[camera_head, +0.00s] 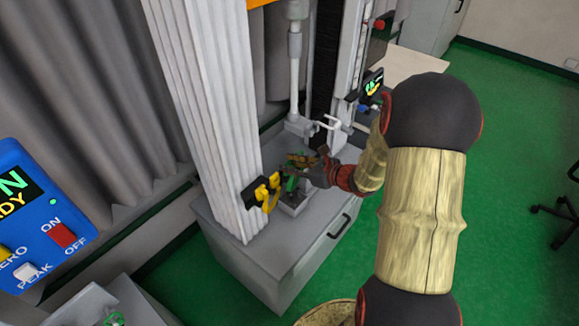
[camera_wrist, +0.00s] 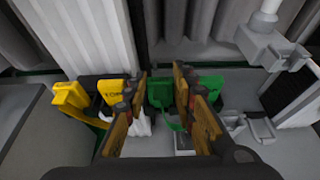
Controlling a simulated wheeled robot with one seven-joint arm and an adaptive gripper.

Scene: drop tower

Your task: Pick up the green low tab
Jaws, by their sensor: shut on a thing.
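The green low tab (camera_wrist: 160,92) shows in the wrist view between the wooden-looking fingers of my gripper (camera_wrist: 163,100), which is shut on it. Its lower part and sides are partly hidden by the fingers. A second green piece (camera_wrist: 211,86) shows just right of the right finger; I cannot tell whether it is part of the same tab. In the head view my gripper (camera_head: 303,166) is at the drop tower's base, between its columns, with a bit of green (camera_head: 291,183) just below it.
Yellow tabs on a black holder (camera_head: 262,190) sit close left of my gripper, beside the white column (camera_head: 205,110). A grey clamp-like part (camera_head: 300,125) hangs above on a rod. The grey cabinet (camera_head: 285,255) has a bare front edge. A blue control box (camera_head: 40,220) stands far left.

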